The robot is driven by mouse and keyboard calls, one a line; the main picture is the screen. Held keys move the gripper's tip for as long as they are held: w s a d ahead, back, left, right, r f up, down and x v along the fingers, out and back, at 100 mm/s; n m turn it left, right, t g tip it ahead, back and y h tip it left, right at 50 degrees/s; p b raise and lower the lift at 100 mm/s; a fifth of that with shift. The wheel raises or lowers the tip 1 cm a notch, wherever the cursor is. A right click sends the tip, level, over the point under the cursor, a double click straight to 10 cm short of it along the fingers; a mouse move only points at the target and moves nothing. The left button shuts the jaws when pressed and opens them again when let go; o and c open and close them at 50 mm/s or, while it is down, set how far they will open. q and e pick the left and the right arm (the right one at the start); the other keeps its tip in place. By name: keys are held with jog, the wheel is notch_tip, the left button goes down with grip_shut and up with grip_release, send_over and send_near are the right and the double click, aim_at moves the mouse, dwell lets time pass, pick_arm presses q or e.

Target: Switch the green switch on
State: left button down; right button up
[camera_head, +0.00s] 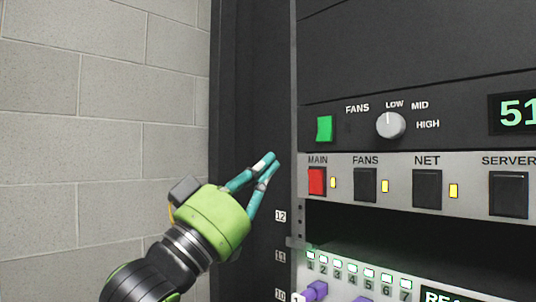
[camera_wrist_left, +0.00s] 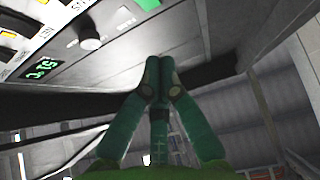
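The green switch (camera_head: 324,129) is a small upright rocker on the dark fan panel, left of the round knob. I cannot tell which way it is tipped. It also shows at the top edge of the left wrist view (camera_wrist_left: 148,4), partly cut off. My left gripper (camera_head: 268,162) has its teal fingers together and empty. It is to the left of and below the green switch, apart from it, in front of the dark rack frame. In the left wrist view the fingertips (camera_wrist_left: 158,62) meet. My right gripper is not in view.
A grey knob (camera_head: 390,125) and a green-digit display (camera_head: 514,114) are on the same panel. Below are a red MAIN switch (camera_head: 317,182) and black switches such as FANS (camera_head: 364,186) with yellow lamps. Purple plugs (camera_head: 316,290) stick out lower down. A block wall (camera_head: 110,110) stands left.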

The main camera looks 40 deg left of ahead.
aim_at(321, 127)
pick_arm(q)
jog(key=p+x, duration=0.2)
jog(key=x, duration=0.1)
jog(key=w+f+p+x, duration=0.1)
jog(key=p+x, duration=0.1)
jog(key=x, duration=0.2)
jog(key=p+x, duration=0.2)
jog(key=x, duration=0.1)
jog(key=shift+w+f+p, duration=0.2)
jog(key=shift+w+p, duration=0.1)
jog(key=shift+w, duration=0.2)
jog(key=shift+w+f, duration=0.15)
jog(key=shift+w, duration=0.2)
